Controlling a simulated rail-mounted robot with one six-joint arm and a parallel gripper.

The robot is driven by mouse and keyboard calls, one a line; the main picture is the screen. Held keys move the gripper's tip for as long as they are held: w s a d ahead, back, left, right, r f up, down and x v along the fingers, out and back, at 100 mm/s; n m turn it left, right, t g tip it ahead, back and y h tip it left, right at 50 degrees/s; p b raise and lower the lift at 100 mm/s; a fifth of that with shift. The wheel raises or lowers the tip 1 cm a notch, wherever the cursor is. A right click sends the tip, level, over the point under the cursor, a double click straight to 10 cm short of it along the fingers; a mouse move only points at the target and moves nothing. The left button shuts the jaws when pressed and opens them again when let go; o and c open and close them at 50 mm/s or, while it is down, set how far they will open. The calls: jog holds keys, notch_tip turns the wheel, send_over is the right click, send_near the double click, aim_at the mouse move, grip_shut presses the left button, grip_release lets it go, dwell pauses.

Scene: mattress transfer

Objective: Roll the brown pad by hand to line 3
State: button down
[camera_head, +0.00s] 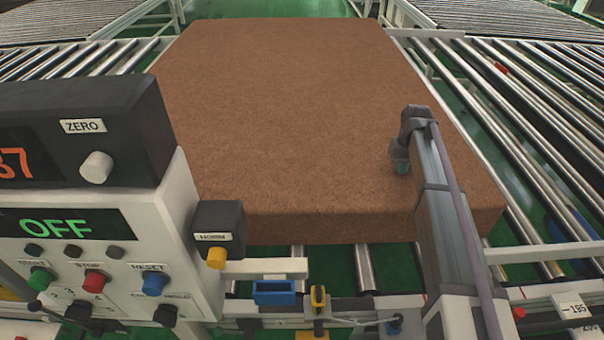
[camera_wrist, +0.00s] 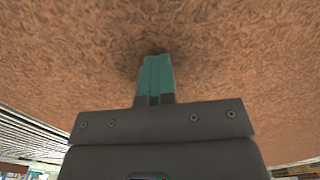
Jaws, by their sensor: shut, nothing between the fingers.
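The brown pad (camera_head: 290,90) is a large thick slab lying flat on the roller conveyor in the head view. Its near edge faces me. My gripper (camera_head: 401,166) is over the right part of the pad, near its near edge. In the wrist view, the brown pad (camera_wrist: 60,60) fills most of the picture. The teal fingers of my gripper (camera_wrist: 156,62) are together, pointing at the pad's surface with nothing between them. A dark shadow lies around the fingertips, close to or touching the surface; I cannot tell which. No line number shows legibly.
A control panel (camera_head: 90,225) with an "OFF" display, knobs and buttons stands at the left front. Metal rollers (camera_head: 540,120) run on the right, with more rollers (camera_head: 75,62) at the left. A small blue box (camera_head: 274,292) and a yellow part (camera_head: 318,297) sit on the front rail.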

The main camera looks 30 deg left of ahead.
jog(key=w+d, duration=0.8)
jog(key=d, duration=0.6)
jog(key=w+d, duration=0.8)
jog(key=d, duration=0.6)
dwell(1.9)
jog(key=shift+w+d, duration=0.1)
jog(key=shift+a, duration=0.2)
notch_tip(320, 180, up, 7)
jog(key=p, duration=0.7)
jog(key=shift+d, duration=0.1)
